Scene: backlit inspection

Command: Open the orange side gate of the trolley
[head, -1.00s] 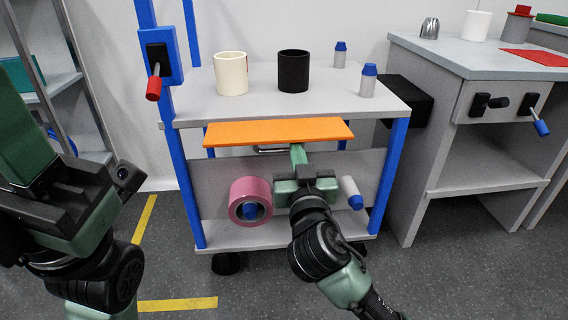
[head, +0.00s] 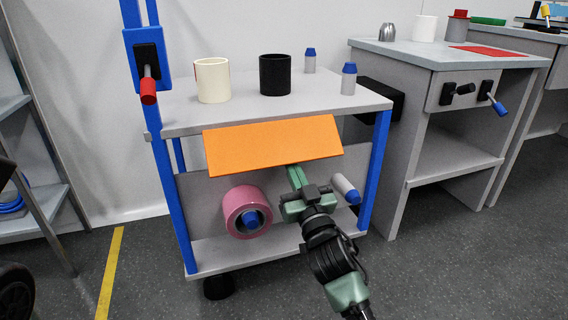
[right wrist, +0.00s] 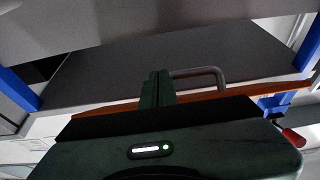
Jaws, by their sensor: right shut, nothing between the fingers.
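The orange side gate (head: 272,145) of the trolley (head: 290,108) is a flat panel just below the trolley's top. It stands slanted, its broad face toward me in the head view. In the right wrist view the gate (right wrist: 215,94) shows as a thin orange strip with a metal bar handle (right wrist: 212,73) beside it. The handle is hidden in the head view. My right gripper (head: 295,174) is at the gate's lower edge, fingers shut and empty. In the right wrist view the fingers (right wrist: 157,88) are beside the handle's end; contact cannot be told. My left gripper is out of view.
A pink roll (head: 247,210) and a white-and-blue bottle (head: 346,188) are on the trolley's lower level, either side of my right gripper. A cream cup (head: 212,80), a black cup (head: 275,75) and two small bottles stand on top. A grey workbench (head: 440,58) stands at right.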

